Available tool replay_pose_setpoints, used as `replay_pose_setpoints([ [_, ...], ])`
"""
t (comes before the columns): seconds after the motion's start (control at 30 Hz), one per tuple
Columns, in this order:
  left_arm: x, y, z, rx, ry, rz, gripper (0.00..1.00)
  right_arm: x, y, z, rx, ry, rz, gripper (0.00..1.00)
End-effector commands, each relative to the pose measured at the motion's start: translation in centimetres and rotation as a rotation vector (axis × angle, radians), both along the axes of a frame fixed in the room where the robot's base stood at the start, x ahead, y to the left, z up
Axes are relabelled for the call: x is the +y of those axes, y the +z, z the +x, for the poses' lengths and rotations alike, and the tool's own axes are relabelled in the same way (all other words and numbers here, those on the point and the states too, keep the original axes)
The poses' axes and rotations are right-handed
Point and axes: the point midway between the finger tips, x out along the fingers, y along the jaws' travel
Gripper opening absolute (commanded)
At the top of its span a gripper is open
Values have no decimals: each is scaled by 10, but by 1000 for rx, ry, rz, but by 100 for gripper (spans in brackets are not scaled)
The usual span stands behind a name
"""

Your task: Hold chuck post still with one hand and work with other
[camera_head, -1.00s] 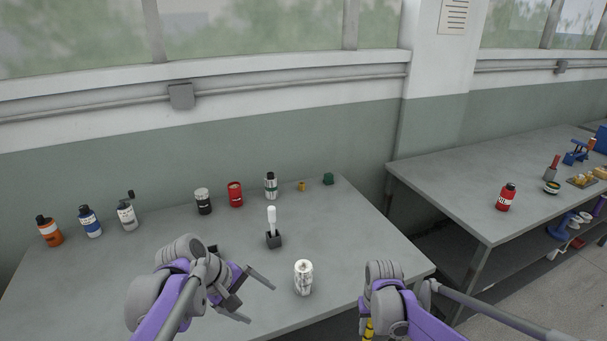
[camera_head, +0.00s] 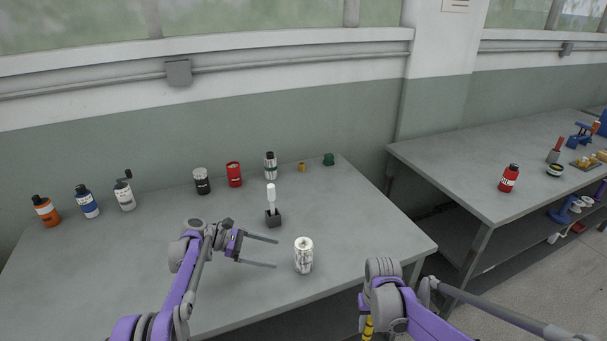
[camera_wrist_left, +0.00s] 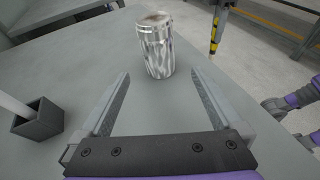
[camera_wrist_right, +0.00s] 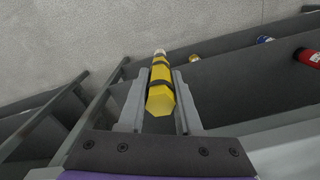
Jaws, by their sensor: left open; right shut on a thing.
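A silver, streaked cylinder (camera_head: 304,257), which may be the chuck post, stands upright near the table's front edge. My left gripper (camera_head: 277,253) is open and level, its fingers pointing at the cylinder from the left. In the left wrist view the cylinder (camera_wrist_left: 155,50) stands just beyond the fingertips, apart from them. My right gripper (camera_wrist_right: 160,75) is shut on a yellow tool with dark bands (camera_wrist_right: 161,98). In the head view only a bit of the yellow tool (camera_head: 368,326) shows below the right wrist, and those fingers are hidden.
A dark block holding a white-topped stick (camera_head: 272,202) stands behind my left gripper. Several bottles and cans, including a red can (camera_head: 234,174), line the table's back. A second table (camera_head: 450,165) with a red bottle (camera_head: 508,178) stands right, across a gap. The table's left middle is clear.

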Motion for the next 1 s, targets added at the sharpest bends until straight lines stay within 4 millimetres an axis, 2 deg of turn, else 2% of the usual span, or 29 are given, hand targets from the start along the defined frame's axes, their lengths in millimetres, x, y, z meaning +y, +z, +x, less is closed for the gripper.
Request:
replay_pose_setpoints([
  [0.27,-4,-12,3,40,1,-42,100,0,-3,-1,2,0,0,0],
  [0.7,-62,-30,2,39,-1,-40,100,0,-13,-5,7,0,0,0],
  [1.0,-88,-39,3,38,1,-40,100,0,-27,-9,14,0,0,0],
])
